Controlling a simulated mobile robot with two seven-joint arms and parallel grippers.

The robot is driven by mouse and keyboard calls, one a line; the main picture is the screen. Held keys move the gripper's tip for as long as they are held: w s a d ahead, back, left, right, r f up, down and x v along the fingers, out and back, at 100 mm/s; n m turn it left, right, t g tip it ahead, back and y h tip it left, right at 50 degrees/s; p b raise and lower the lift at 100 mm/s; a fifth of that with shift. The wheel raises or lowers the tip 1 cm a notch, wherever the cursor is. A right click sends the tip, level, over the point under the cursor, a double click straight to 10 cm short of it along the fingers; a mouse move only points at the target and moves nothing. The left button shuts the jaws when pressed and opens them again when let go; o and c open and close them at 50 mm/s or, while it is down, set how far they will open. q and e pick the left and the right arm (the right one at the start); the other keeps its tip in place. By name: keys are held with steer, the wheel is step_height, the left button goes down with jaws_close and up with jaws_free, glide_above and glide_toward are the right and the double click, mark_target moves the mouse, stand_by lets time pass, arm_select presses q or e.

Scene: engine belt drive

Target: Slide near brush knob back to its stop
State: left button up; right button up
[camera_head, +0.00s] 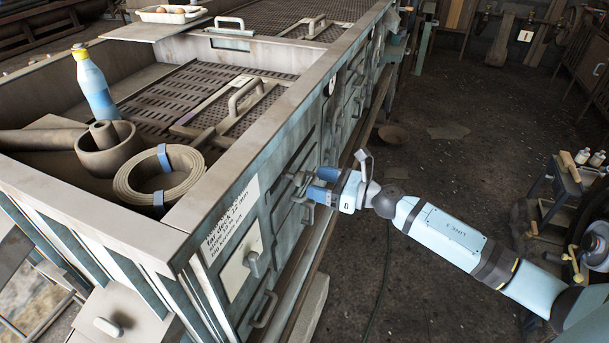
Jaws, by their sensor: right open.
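My right gripper (318,185) is open, with its blue fingers pointing left at the side of the long grey-blue machine. Its fingertips are close to a small grey knob or handle (298,186) on that side. I cannot tell whether they touch it. A second grey knob (252,264) sticks out from a pale plate (236,275) nearer to me, below a label with printed text. The picture does not mark which of the two is the near brush knob. My left gripper is not in view.
A low handle (263,309) lies below the plate. Dark floor (425,160) is open to the right. A small bench (562,180) stands at the right edge.

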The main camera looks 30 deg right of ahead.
mark_target(304, 180)
steer(key=x, duration=0.3)
steer(key=shift+w+a, duration=0.2)
steer(key=shift+w, duration=0.1)
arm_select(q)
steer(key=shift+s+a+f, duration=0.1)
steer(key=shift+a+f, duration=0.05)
arm_select(e)
steer(key=shift+w+a, duration=0.2)
steer(key=shift+c, duration=0.4)
steer(key=c, duration=1.1)
steer(key=shift+s+a+p, duration=0.2)
steer(key=shift+a+p, duration=0.05)
steer(key=shift+p, duration=0.15)
steer(key=s+a+p, duration=0.1)
steer(key=s+a, duration=0.1)
steer(key=a, duration=0.1)
steer(key=shift+s, duration=0.35)
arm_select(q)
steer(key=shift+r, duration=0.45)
arm_select(e)
steer(key=shift+f, duration=0.15)
